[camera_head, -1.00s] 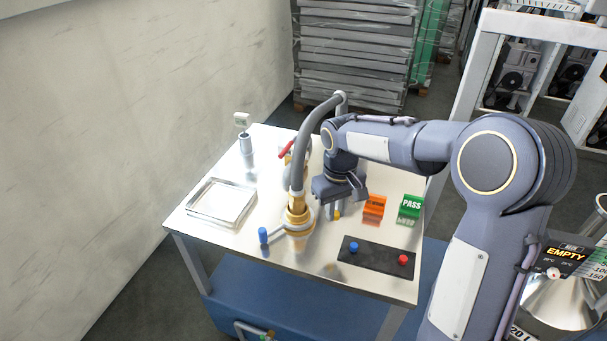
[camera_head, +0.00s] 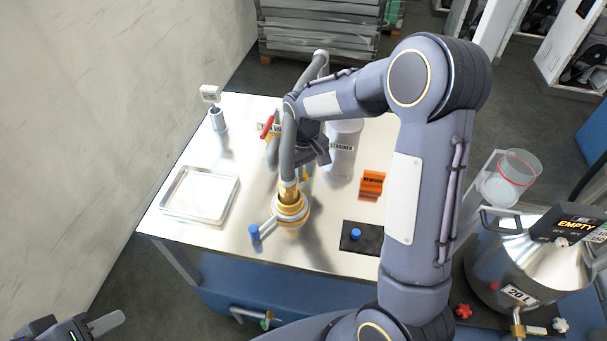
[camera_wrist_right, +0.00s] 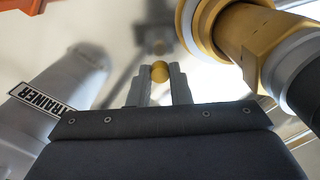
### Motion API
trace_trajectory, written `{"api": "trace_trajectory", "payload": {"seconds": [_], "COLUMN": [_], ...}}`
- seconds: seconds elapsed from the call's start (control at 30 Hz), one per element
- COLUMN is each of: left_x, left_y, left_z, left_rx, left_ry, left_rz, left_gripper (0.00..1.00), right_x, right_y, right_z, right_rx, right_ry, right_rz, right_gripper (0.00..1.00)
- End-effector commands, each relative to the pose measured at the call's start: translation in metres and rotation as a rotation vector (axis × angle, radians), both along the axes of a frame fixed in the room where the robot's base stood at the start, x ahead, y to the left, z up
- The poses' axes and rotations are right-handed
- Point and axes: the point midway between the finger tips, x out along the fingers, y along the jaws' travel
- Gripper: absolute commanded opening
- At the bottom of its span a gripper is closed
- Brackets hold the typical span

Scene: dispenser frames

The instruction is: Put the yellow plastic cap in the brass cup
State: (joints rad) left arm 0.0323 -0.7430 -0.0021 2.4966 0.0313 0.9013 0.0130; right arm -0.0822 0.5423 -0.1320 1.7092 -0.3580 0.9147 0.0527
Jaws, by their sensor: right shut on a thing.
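My right gripper (camera_head: 306,172) is beside the grey hose above the table, partly hidden by its own arm. In the right wrist view its fingers (camera_wrist_right: 159,88) are shut on the small, round yellow cap (camera_wrist_right: 159,71). The cap also shows as a small yellow spot in the head view (camera_head: 305,175). A brass, cup-like fitting (camera_head: 290,211) with a pale ring stands at the hose's lower end; I cannot tell whether it is the brass cup. My left gripper (camera_head: 104,323) is partly in view at the bottom left, off the table.
The grey hose (camera_head: 287,140) rises next to my right gripper. A grey strainer cylinder (camera_head: 344,135) stands to the right, with an orange sign (camera_head: 372,184) and a dark button panel (camera_head: 355,237) nearer. A shallow tray (camera_head: 165,207) lies left. A steel container (camera_head: 490,277) stands right.

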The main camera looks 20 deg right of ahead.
Motion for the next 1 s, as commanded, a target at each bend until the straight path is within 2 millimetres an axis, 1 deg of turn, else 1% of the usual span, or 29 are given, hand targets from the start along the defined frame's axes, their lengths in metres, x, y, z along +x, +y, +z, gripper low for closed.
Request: {"api": "trace_trajectory", "payload": {"seconds": [0.03,0.1,0.2,0.43,0.57,0.6,0.73,1.0], "left_x": [0.000,0.000,0.000,0.000,0.000,0.000,0.000,0.000], "left_y": [0.000,0.000,0.000,0.000,0.000,0.000,0.000,0.000], "left_z": [0.002,0.002,0.003,0.002,-0.002,-0.001,0.000,0.000], "left_rx": [0.000,0.000,0.000,0.000,0.000,0.000,0.000,0.000], "left_ry": [0.000,0.000,0.000,0.000,0.000,0.000,0.000,0.000], "left_rz": [0.000,0.000,0.000,0.000,0.000,0.000,0.000,0.000], "left_gripper": [0.36,0.36,0.36,0.36,0.36,0.36,0.36,0.36], "right_x": [-0.001,-0.001,0.000,0.000,0.000,0.000,0.000,0.000], "right_y": [0.000,0.000,0.000,0.000,0.000,0.000,0.000,0.000], "right_z": [-0.008,-0.017,-0.024,-0.024,-0.029,-0.027,-0.027,-0.026], "right_rx": [-0.001,-0.001,-0.001,-0.001,-0.001,-0.001,-0.001,0.000], "right_ry": [0.005,0.004,0.001,0.000,0.000,0.000,0.000,0.000], "right_rz": [0.000,0.000,-0.001,-0.001,-0.001,-0.001,-0.001,0.000], "right_gripper": [0.00,0.00,0.00,0.00,0.00,0.21,0.38,0.39]}}
